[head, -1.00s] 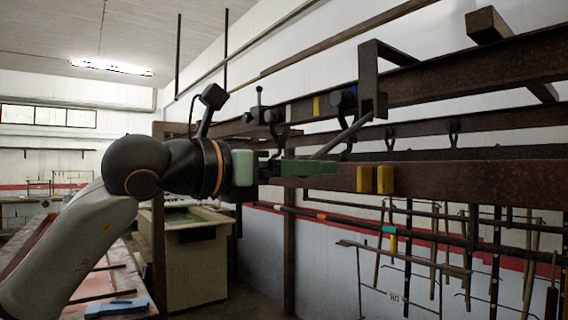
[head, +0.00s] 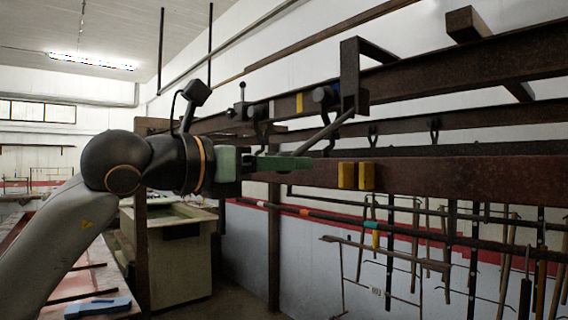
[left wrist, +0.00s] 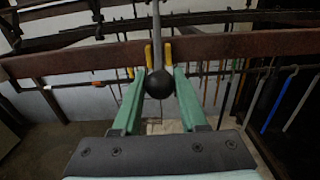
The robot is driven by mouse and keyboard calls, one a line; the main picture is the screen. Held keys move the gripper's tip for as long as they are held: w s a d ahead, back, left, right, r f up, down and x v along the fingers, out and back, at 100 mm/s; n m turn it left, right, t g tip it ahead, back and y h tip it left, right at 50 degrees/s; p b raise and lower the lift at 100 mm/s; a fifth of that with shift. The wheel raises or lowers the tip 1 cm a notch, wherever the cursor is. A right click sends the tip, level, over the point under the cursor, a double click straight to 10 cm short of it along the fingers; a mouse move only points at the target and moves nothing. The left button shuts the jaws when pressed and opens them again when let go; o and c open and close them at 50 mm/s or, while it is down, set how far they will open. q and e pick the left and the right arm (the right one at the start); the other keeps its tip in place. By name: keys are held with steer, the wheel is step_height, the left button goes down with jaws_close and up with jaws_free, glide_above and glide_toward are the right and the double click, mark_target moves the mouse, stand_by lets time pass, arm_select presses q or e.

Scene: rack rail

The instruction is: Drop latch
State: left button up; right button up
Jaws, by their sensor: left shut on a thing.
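My left gripper (head: 300,163) has green fingers and is shut on the black ball knob (left wrist: 159,84) of a latch lever. The grey lever (head: 326,131) slants from the fingers up and right to a dark bracket (head: 350,75) on the upper rail (head: 420,80). In the left wrist view the knob sits between the two fingers and the lever (left wrist: 156,40) runs up away from it. In the head view the fingers hide the knob. My right gripper is in neither view.
Two yellow blocks (head: 356,176) sit on the lower brown beam (head: 450,180), just right of the fingers. Black hooks (head: 434,128) hang from the middle rail. Rods and tools hang below the beam. A pale bin (head: 175,262) stands at lower left.

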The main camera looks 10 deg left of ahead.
arm_select(q)
steer(key=shift+f, duration=0.1)
steer(key=w+d+f+b, duration=0.2)
steer(key=w+d+f, duration=0.7)
steer(key=w, duration=0.5)
steer(key=shift+d+f, duration=0.35)
steer(key=shift+d, duration=0.65)
stand_by(0.9)
steer(key=shift+w, duration=0.1)
steer(key=o, duration=1.1)
